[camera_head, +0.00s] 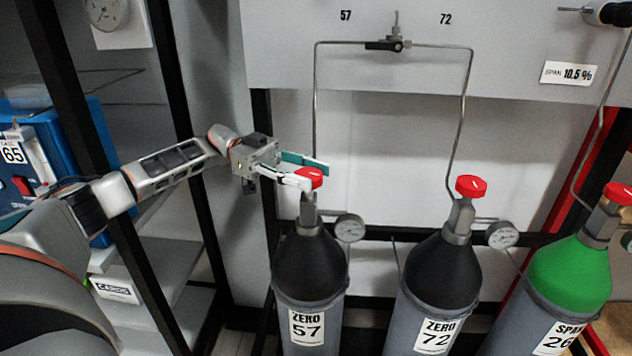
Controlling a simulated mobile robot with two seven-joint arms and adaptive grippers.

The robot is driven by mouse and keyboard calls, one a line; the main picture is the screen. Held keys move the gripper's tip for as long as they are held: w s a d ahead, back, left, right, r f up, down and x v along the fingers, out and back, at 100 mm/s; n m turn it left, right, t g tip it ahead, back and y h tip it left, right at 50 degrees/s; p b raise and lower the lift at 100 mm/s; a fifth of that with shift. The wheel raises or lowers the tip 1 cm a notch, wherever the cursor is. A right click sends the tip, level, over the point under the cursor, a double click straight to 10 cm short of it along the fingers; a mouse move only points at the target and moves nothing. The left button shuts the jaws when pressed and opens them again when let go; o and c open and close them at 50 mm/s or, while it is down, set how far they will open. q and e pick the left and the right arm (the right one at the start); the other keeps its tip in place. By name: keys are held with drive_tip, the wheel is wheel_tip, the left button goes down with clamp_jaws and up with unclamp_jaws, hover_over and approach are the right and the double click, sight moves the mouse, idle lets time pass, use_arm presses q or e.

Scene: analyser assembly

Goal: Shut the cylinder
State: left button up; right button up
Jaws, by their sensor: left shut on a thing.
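Three gas cylinders stand in a row. The cylinder labelled ZERO 57 (309,266) has a dark top and a red valve knob (316,180). My left gripper (306,175) comes in from the left and is shut on that red knob, its fingers partly covering it. The cylinder labelled ZERO 72 (441,273) is also dark, with a red knob (471,187) that nothing touches. The green cylinder labelled SPAN 26 (569,274) stands at the right with its own red knob (619,194). My right gripper is not in view.
Gauges (350,228) sit beside the valves. Thin metal tubes (466,100) rise from the cylinders to a fitting (396,44) on the grey panel. A black frame post (190,150) and a blue device (75,150) stand at the left.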

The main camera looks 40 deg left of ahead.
use_arm(q)
drive_tip(key=shift+d+m+g+b, duration=0.1)
drive_tip(key=shift+m+g+b, duration=0.2)
drive_tip(key=shift+g, duration=0.1)
drive_tip(key=o, duration=1.1)
drive_tip(key=shift+o, duration=0.2)
drive_tip(key=a, duration=1.2)
drive_tip(key=shift+s, duration=0.1)
